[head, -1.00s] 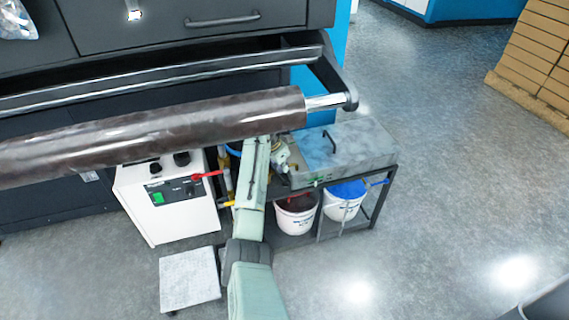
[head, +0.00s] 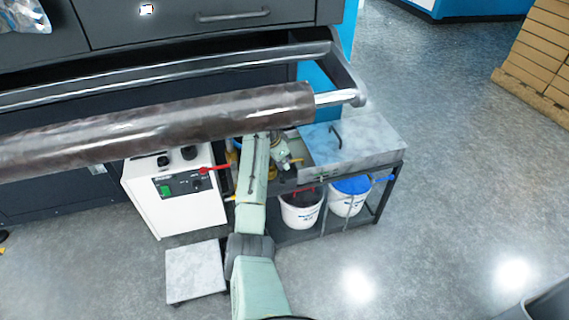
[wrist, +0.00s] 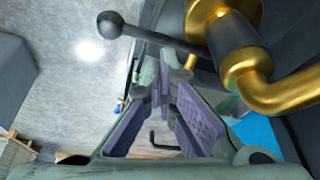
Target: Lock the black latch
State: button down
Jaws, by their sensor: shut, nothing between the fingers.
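A black lever with a round ball knob (wrist: 110,24) crosses the top of the wrist view. Its rod runs right to a dark collar and brass fitting (wrist: 240,50); this looks like the black latch. In the head view I cannot make it out behind the brown roll and my arm. My gripper (wrist: 165,85), with two purple-grey pads, is shut and empty. In the wrist view its fingertips are just below the lever's rod; I cannot tell whether they touch it. In the head view my gripper (head: 284,158) is partly hidden, left of the grey metal box.
A large brown roll (head: 160,125) spans above my arm. A grey metal box (head: 360,145) with a black handle (head: 336,134) sits on a dark cart, with white buckets (head: 302,212) below. A white control box (head: 170,210) stands left.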

jog(key=d, duration=0.1)
jog(key=w+d+r+p, duration=0.1)
jog(key=d, duration=0.1)
jog(key=shift+w+d+r, duration=0.15)
jog(key=shift+d+r, duration=0.15)
jog(key=b+v, duration=0.1)
jog(key=v, duration=0.8)
jog(key=shift+w+a+b, duration=0.3)
jog(key=shift+w+b, duration=0.05)
jog(key=shift+b, duration=0.05)
